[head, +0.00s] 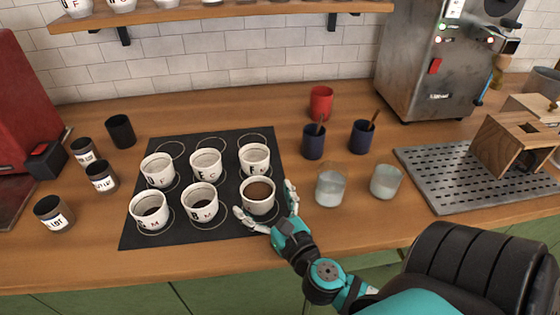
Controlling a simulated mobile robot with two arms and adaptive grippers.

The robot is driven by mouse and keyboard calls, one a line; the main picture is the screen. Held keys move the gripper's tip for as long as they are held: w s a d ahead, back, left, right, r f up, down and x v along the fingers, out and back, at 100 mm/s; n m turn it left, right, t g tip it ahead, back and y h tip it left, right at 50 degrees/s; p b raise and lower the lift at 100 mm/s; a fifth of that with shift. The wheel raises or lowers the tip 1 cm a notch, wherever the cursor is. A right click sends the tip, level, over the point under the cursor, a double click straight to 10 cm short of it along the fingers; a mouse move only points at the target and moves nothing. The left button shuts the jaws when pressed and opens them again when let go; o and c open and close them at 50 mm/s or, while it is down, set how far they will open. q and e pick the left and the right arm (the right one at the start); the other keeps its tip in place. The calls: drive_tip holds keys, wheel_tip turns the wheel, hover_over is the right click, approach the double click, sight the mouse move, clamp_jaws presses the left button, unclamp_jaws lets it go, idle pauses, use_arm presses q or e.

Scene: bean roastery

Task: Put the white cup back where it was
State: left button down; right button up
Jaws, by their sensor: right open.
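Several white cups stand in two rows on a black mat (226,238) marked with thin pale rings. The front right white cup (257,210), filled with brown contents, is upright on the mat. My right gripper (263,197) is open around it, one finger at its left and one at its right; I cannot tell whether they touch it. The palm is at the cup's near side, and the ring under this cup is mostly hidden. The other white cups include the front middle one (200,213) and the back right one (254,168). My left gripper is not in view.
Two glasses (330,186) (385,182) stand right of my right gripper. Behind them are two dark blue cups (313,143) (362,139) with sticks and a red cup (321,101). A perforated metal tray (428,182) is at right. Dark labelled jars (54,213) stand at left.

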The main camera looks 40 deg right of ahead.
drive_tip(key=s+b, duration=0.1)
drive_tip(key=s, duration=0.1)
drive_tip(key=s+b, duration=0.1)
drive_tip(key=s, duration=0.2)
drive_tip(key=s+a+b, duration=0.1)
drive_tip(key=s, duration=0.1)
drive_tip(key=shift+s+a+f, duration=0.1)
drive_tip(key=shift+s+f, duration=0.1)
drive_tip(key=shift+s, duration=0.15)
drive_tip(key=shift+s+a+r, duration=0.1)
drive_tip(key=shift+s+r, duration=0.1)
drive_tip(key=shift+s, duration=0.4)
